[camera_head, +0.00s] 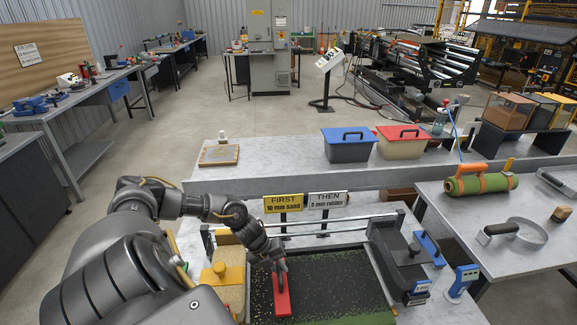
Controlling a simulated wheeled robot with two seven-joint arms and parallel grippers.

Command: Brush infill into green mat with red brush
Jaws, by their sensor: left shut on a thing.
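The red brush (283,301) stands on the mat near its left side. My left gripper (279,268) is shut on the top of the brush and hides part of it. The green mat (372,318) lies on the table in front of me. Dark granules with light specks cover most of it, and plain green shows along its front edge. I cannot tell whether the bristles press into the surface. My right gripper is not in view.
A tray with tan grains and a yellow-handled tool (219,273) stands left of the mat. A dark carriage (400,255) on rails stands at its right. A green roll (481,184) lies on the right table.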

